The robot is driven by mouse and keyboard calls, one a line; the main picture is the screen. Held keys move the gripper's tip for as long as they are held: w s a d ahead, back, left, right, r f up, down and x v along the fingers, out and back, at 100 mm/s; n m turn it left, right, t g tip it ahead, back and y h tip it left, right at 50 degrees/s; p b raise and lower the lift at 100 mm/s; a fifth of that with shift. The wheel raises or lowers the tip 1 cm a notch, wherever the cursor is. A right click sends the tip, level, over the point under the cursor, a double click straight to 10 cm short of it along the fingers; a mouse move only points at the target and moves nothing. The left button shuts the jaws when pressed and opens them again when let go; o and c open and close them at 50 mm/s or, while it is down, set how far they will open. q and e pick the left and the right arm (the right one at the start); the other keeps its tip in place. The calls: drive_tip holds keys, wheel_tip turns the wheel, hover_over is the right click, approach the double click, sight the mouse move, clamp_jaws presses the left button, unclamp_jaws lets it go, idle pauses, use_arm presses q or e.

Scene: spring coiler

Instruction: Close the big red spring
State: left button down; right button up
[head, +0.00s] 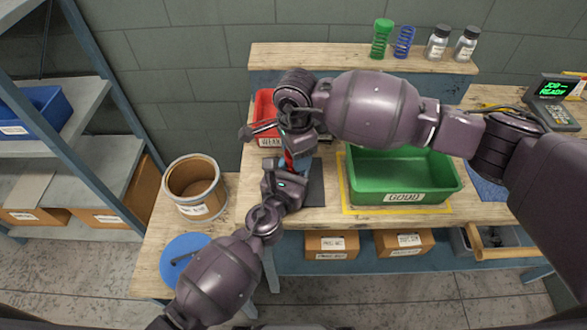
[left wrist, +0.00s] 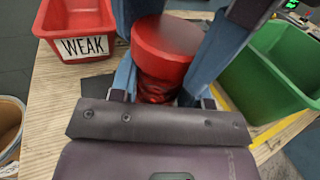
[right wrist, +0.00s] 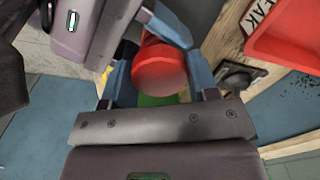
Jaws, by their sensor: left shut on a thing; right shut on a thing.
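The big red spring (head: 289,161) stands at the middle of the bench, mostly hidden by both grippers in the head view. In the left wrist view its wide red end cap (left wrist: 168,38) is on top, with dark red coils close together below it. My left gripper (left wrist: 166,84) has its blue fingers either side of the spring and is shut on it from the front. My right gripper (right wrist: 161,82) is shut on the spring too, from the opposite side; a red end (right wrist: 160,72) shows between its fingers. Exact finger contact is partly hidden.
A red WEAK bin (head: 264,105) stands behind left, and a green GOOD bin (head: 400,178) right, on a yellow-outlined area. Green (head: 382,39) and blue (head: 404,42) springs and two jars stand on the back shelf.

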drive_tip(key=m, duration=1.6)
drive_tip(key=shift+m, duration=0.4)
drive_tip(key=o, duration=1)
drive_tip(key=shift+s+a, duration=0.1)
drive_tip(key=shift+f, duration=0.1)
